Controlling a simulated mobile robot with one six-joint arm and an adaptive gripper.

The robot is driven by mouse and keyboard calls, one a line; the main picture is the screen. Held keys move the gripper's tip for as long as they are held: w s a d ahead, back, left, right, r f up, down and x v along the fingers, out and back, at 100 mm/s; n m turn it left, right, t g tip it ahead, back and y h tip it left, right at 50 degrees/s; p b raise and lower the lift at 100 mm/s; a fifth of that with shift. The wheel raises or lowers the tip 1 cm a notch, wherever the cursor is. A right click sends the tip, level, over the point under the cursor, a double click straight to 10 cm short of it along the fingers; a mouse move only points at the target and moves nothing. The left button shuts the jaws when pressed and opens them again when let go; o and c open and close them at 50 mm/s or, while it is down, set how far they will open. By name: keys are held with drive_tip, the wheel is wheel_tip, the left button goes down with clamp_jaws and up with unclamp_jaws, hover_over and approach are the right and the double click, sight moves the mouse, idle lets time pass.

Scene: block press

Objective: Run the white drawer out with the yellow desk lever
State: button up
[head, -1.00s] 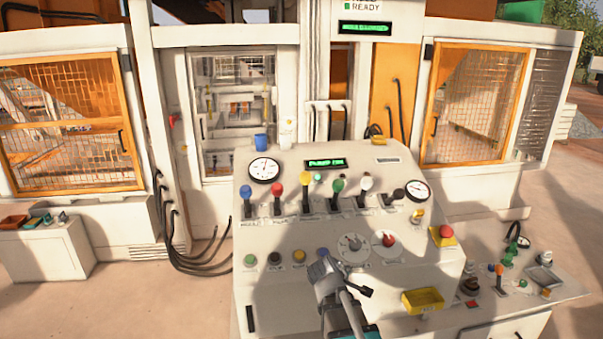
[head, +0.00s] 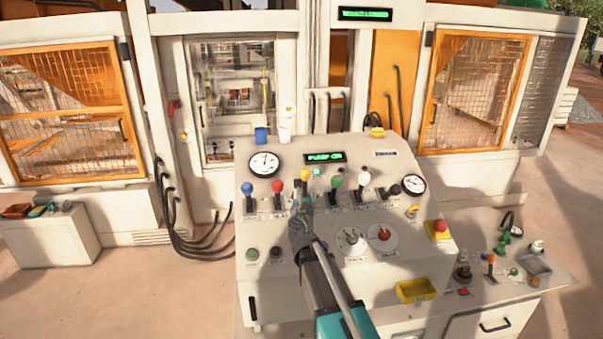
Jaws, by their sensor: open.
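The yellow desk lever (head: 306,175) stands in the lever row on the sloped white desk, between a red-knobbed and a green-knobbed lever. Its round yellow knob shows; its lower stem is hidden by my gripper. My gripper (head: 301,220) is just below the knob in the picture, open, with nothing seen held in it. Whether it touches the lever cannot be told. A white drawer front (head: 482,338) with a black handle shows at the lower right, under the side bench, and looks shut. Whether this is the task's drawer is unclear; white machine parts show behind the middle window.
The red lever (head: 277,187) and green lever (head: 336,182) stand close on either side. The display (head: 325,157) reads PUMP ON.

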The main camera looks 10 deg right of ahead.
sight(305, 176)
drive_tip(key=shift+w, duration=0.15)
drive_tip(key=x, duration=1.3)
drive_tip(key=shift+w+d, duration=0.1)
drive_tip(key=shift+w, duration=0.2)
clamp_jaws()
drive_tip(key=s, duration=0.2)
drive_tip(key=s+f+b, duration=0.1)
drive_tip(key=s, duration=0.2)
drive_tip(key=shift+s+f, duration=0.2)
drive_tip(key=shift+s, duration=0.05)
idle(0.4)
unclamp_jaws()
